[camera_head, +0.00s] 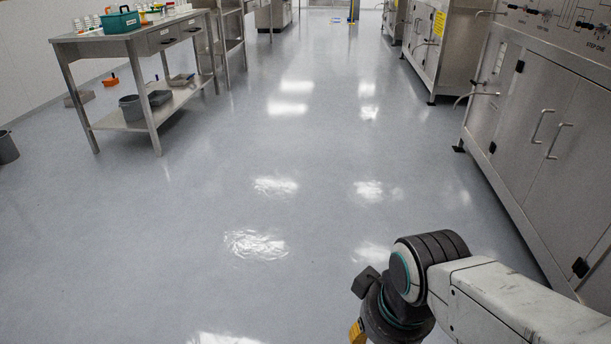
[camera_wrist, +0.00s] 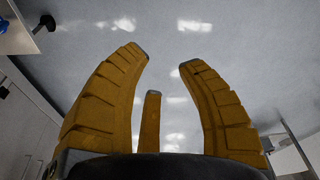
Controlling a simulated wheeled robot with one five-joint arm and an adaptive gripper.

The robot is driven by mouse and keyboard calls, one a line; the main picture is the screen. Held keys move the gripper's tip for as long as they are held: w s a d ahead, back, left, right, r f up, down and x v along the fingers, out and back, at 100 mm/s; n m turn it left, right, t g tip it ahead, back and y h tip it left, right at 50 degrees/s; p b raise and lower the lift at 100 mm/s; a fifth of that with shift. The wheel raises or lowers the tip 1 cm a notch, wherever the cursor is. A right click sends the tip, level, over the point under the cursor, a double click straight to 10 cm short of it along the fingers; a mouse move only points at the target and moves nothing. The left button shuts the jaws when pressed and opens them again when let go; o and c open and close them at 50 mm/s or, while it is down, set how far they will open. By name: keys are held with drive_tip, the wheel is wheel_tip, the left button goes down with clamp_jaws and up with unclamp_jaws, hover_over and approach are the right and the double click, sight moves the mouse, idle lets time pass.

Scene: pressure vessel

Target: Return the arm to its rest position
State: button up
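My arm (camera_head: 490,295) reaches in from the lower right in the head view, with its wrist bent downward over open floor. My gripper (camera_wrist: 163,65) fills much of the wrist view. Its yellow-orange fingers are spread apart, with clear space between the tips and nothing held. In the head view only a small yellow piece of the gripper shows at the bottom edge; the rest is cut off.
Steel cabinets (camera_head: 540,120) line the right side, near my arm. The shiny grey floor (camera_head: 220,190) between is clear.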

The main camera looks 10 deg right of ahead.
wheel_tip(320, 180, up, 31)
drive_tip(key=t+p, duration=0.1)
drive_tip(key=p, duration=2.7)
drive_tip(key=shift+s+f, duration=0.15)
drive_tip(key=shift+s, duration=0.05)
